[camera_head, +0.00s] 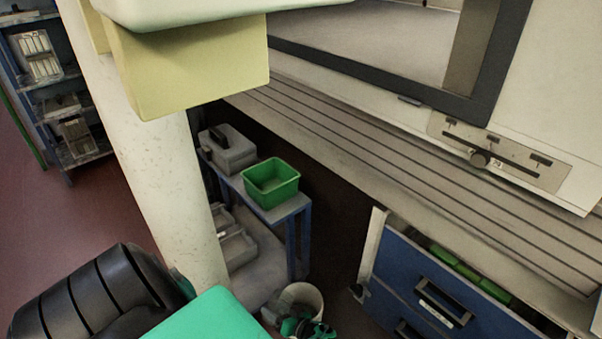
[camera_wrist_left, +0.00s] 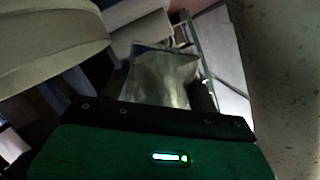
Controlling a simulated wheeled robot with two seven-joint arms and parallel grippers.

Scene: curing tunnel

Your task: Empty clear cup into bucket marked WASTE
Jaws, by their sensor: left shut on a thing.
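A clear cup (camera_wrist_left: 160,78) shows in the left wrist view, between the dark fingers of my left gripper (camera_wrist_left: 160,108). The gripper is shut on it. The cup looks see-through and its contents cannot be made out. In the head view my left gripper (camera_head: 305,328) is at the bottom edge, in front of a whitish bucket (camera_head: 309,294) on the floor. The gripper covers the bucket's lower part, and no WASTE marking can be read. The cup is not clear in the head view. My right gripper is not in view.
A blue bench holds a green bin (camera_head: 270,182) and a grey case (camera_head: 228,150). A blue drawer cabinet (camera_head: 440,295) stands right of the bucket, its top drawer open. A pale round column (camera_head: 170,190) rises at left. A large pale curved shape (camera_wrist_left: 45,45) fills the wrist view's upper left.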

